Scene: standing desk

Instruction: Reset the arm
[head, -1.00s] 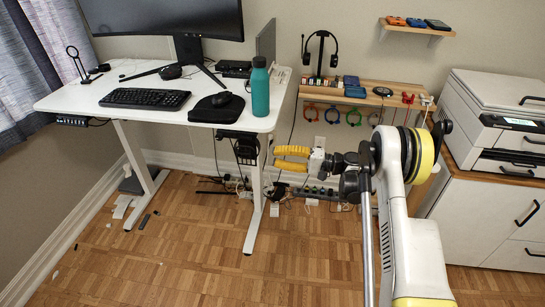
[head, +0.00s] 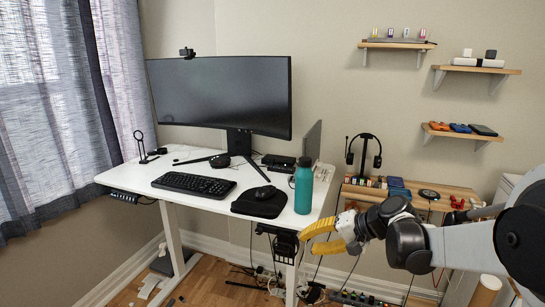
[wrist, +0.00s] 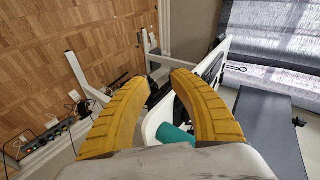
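My gripper (head: 322,237) has two yellow ridged fingers and is at the right front corner of the white desk, beside and below the teal bottle. In the wrist view my gripper (wrist: 155,90) has its fingers spread wide apart, with nothing held between them. My arm reaches in from the right edge of the head view. The teal bottle (head: 303,187) stands upright on the desk; part of it shows in the wrist view (wrist: 175,134) between the fingers, beyond them.
The white desk (head: 210,207) holds a monitor (head: 220,95), a keyboard (head: 194,184) and a mouse on a black pad (head: 258,204). A wooden side shelf (head: 450,200) with a headset stand (head: 365,152) is behind my arm. Cables and a power strip (head: 360,299) lie below.

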